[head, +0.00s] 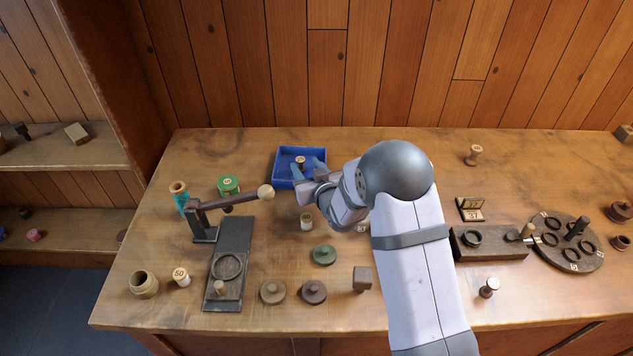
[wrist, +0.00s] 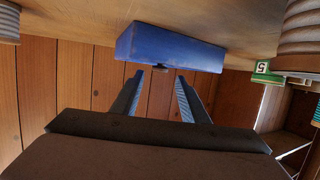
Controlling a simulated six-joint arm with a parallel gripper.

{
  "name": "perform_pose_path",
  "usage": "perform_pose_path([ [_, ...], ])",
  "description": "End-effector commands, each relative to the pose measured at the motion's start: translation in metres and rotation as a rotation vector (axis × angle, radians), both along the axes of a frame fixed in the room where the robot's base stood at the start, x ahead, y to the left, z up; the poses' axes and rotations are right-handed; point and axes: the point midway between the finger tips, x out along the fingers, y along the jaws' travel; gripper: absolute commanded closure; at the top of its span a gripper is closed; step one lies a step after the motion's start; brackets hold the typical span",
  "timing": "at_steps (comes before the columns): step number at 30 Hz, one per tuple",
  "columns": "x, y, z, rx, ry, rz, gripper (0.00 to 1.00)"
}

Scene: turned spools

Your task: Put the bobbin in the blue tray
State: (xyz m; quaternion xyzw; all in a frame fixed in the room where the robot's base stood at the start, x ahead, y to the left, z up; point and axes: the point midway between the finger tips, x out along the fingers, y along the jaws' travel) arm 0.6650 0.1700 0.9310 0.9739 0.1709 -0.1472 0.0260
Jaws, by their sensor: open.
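The blue tray (head: 284,152) stands at the back of the bench, left of my arm; its outer wall (wrist: 172,48) shows inverted in the wrist view. A small spool with a pale top, seemingly the bobbin (head: 300,160), is inside the tray. Only a dark bit of it (wrist: 160,68) shows past the rim in the wrist view. My gripper (head: 307,167) is open over the tray, with its fingers on either side of the spool's place in the head view. In the wrist view the fingers (wrist: 160,76) are apart with nothing held between them.
A lever stand (head: 204,228) with a pale knob is left of the tray, near a green numbered spool (head: 228,185) and a teal-wound spool (head: 180,195). Several spools and discs lie in front. A round dark holder (head: 566,258) is at right. The back right is mostly clear.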

Motion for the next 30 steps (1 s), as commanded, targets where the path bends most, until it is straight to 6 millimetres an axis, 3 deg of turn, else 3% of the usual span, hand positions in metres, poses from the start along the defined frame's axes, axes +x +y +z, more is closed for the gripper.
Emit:
perform_pose_path([
  [15, -0.067, -0.025, 0.021, 0.000, -0.001, -0.001, 0.59],
  [30, -0.078, -0.028, 0.025, 0.000, 0.000, 0.000, 0.59],
])
